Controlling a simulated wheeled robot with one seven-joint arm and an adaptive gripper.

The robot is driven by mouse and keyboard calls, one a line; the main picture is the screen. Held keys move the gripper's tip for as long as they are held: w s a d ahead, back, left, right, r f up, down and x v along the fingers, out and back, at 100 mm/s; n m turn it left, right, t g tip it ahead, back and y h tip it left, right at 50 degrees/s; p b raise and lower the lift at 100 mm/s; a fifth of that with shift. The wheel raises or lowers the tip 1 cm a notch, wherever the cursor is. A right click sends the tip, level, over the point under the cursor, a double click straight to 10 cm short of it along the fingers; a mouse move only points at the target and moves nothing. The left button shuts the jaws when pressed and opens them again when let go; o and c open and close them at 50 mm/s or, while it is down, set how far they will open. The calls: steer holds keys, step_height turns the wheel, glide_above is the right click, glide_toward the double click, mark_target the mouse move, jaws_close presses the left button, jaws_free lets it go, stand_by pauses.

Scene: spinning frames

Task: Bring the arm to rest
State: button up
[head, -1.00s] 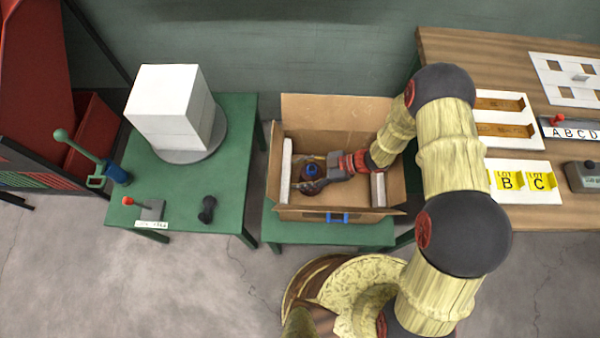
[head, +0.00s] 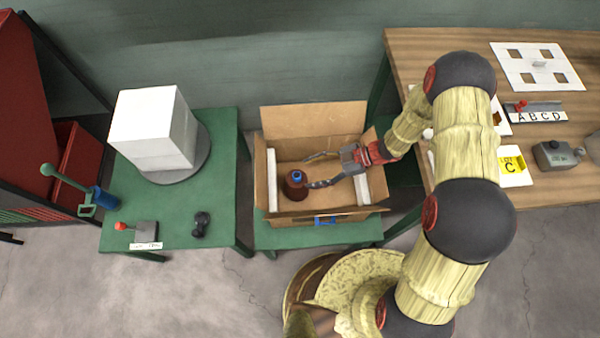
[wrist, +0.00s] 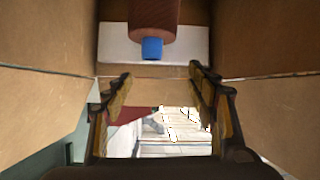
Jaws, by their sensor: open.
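My gripper (head: 308,171) is open and empty, reaching into the open cardboard box (head: 325,122) from the right in the head view. A brown spool-like thing with a blue top (head: 296,187) stands in the box by its left side, just beyond the fingertips. In the wrist view my gripper's two fingers (wrist: 160,85) are spread apart with nothing between them. The brown thing (wrist: 154,14) with its blue end shows ahead, past the fingertips and apart from them. A white insert lies behind it. My arm comes over the box's right side.
The box stands on a green table (head: 320,236). A second green table (head: 222,218) at left bears a white block (head: 155,130) on a grey disc, a red-knobbed lever and a small black part. A wooden table (head: 440,45) at right holds white boards and a grey device.

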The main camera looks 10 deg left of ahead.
steer(key=shift+w+d+r, duration=0.2)
steer(key=shift+d+r, duration=0.1)
steer(key=shift+d, duration=0.3)
